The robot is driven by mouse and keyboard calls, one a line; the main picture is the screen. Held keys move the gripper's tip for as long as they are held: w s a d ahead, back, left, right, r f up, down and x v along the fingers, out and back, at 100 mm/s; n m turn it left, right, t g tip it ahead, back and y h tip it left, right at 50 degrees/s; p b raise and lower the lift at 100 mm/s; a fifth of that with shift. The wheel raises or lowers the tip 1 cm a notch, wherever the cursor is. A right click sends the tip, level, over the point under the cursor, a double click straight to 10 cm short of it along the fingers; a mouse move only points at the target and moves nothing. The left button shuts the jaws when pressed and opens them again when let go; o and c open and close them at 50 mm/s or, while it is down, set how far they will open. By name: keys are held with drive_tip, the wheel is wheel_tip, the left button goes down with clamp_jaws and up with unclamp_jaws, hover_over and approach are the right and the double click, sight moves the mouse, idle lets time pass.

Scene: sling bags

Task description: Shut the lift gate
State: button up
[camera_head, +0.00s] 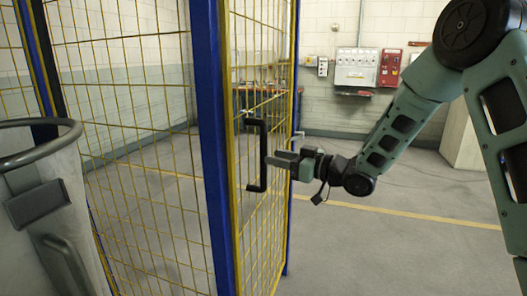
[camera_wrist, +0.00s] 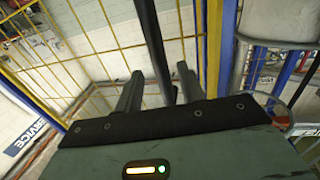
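The lift gate (camera_head: 275,60) is a yellow mesh panel between blue posts, seen at a steep angle in the head view. I cannot tell how far it stands open. Its black upright handle (camera_head: 251,184) is on the near face, and the handle bar also shows in the wrist view (camera_wrist: 150,35). My gripper (camera_head: 272,160) is level with the middle of the handle. In the wrist view my gripper (camera_wrist: 158,72) has its two fingers apart, with the bar running between them. A gap shows on either side of the bar, and contact is not clear.
A large grey container with a dark ring rim (camera_head: 40,134) stands at the left front. More yellow mesh (camera_head: 120,90) lies left of the blue post (camera_head: 211,150). Wall boxes (camera_head: 356,68) hang at the back. The floor (camera_head: 380,250) right of the gate is clear.

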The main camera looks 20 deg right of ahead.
drive_tip(key=shift+p+x, duration=0.4)
drive_tip(key=shift+x, duration=2.15)
clamp_jaws()
